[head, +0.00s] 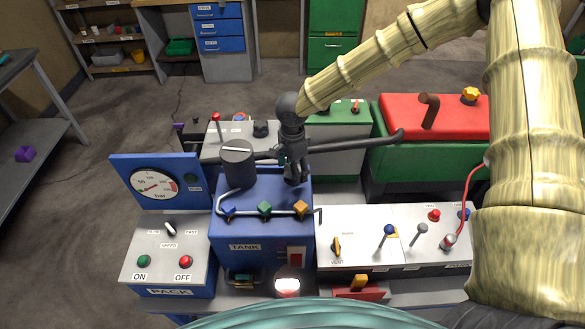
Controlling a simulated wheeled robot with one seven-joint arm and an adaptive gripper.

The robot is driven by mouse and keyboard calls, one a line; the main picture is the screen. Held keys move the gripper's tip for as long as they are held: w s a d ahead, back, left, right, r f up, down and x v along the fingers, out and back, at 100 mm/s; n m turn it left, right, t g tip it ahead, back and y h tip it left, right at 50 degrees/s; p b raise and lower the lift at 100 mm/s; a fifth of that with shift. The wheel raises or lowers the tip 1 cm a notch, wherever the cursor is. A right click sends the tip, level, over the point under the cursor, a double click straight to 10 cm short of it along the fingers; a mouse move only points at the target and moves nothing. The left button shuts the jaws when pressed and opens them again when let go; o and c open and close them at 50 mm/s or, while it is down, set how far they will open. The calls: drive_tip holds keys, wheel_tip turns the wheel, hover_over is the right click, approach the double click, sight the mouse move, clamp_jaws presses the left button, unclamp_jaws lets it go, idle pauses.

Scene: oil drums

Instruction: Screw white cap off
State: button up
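A small white round piece (287,284), bright on top with a reddish rim, sits low at the front of the blue tank (262,225); it may be the white cap, but I cannot tell for sure. My gripper (296,178) is dark grey and points down over the back right part of the tank top, behind the coloured valves and well apart from the white piece. Its fingers are small and dark here, so whether they are open or shut does not show. I see nothing clearly held in it.
A dark grey cylinder (237,165) stands left of my gripper. Blue, green and yellow valves (265,209) line a pipe on the tank. The gauge panel (156,183) is left; a switch panel (390,238) and red-topped green box (430,155) are right.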

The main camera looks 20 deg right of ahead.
drive_tip(key=c, duration=1.1)
drive_tip(key=shift+n, duration=0.6)
drive_tip(key=shift+c, duration=0.3)
drive_tip(key=shift+n, duration=0.4)
drive_tip(key=shift+c, duration=1.2)
drive_tip(key=n, duration=0.4)
drive_tip(key=shift+n, duration=0.9)
drive_tip(key=n, duration=0.4)
drive_tip(key=shift+n, duration=0.4)
